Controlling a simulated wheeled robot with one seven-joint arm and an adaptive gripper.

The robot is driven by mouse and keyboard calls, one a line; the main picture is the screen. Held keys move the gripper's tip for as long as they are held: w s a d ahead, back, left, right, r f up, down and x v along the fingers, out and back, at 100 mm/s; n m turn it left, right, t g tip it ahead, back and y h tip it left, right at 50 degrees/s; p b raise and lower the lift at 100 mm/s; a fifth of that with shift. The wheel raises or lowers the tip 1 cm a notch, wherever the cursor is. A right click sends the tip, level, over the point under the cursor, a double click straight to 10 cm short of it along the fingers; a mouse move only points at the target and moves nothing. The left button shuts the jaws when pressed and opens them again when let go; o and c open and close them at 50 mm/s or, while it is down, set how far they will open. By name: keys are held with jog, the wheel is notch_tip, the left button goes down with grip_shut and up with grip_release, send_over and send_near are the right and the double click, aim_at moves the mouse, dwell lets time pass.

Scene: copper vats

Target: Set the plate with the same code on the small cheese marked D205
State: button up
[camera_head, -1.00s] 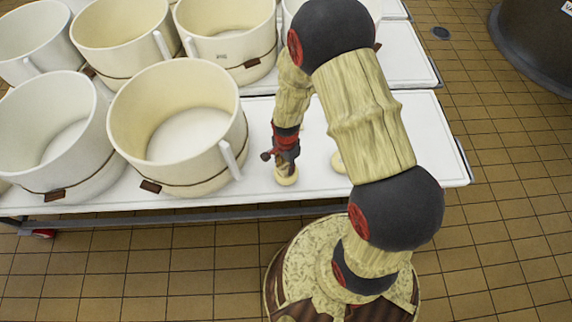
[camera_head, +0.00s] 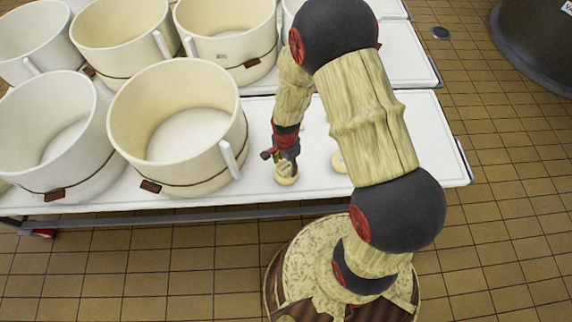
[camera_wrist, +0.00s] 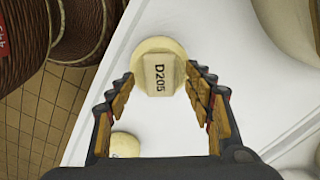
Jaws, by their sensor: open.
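A small pale plate (camera_wrist: 160,82) lettered D205 lies on the small round cheese (camera_wrist: 161,45) in the wrist view, near its middle. The code runs up and down the picture. The cheese's rim shows around the plate; any mark on the cheese itself is hidden. My gripper (camera_wrist: 164,88) is open, with one finger on each side of the plate and gaps between. In the head view my gripper (camera_head: 285,163) is just above this cheese (camera_head: 285,178) on the white table; the plate cannot be made out there.
A second small cheese (camera_wrist: 124,145) shows in the wrist view, partly cut off by my gripper; in the head view it (camera_head: 339,162) is to the right. Large cream moulds (camera_head: 178,130) crowd the table's left. The white table (camera_head: 425,150) is clear at right.

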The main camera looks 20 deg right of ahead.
notch_tip(320, 180, up, 11)
jog(key=shift+r, duration=0.15)
dwell(0.4)
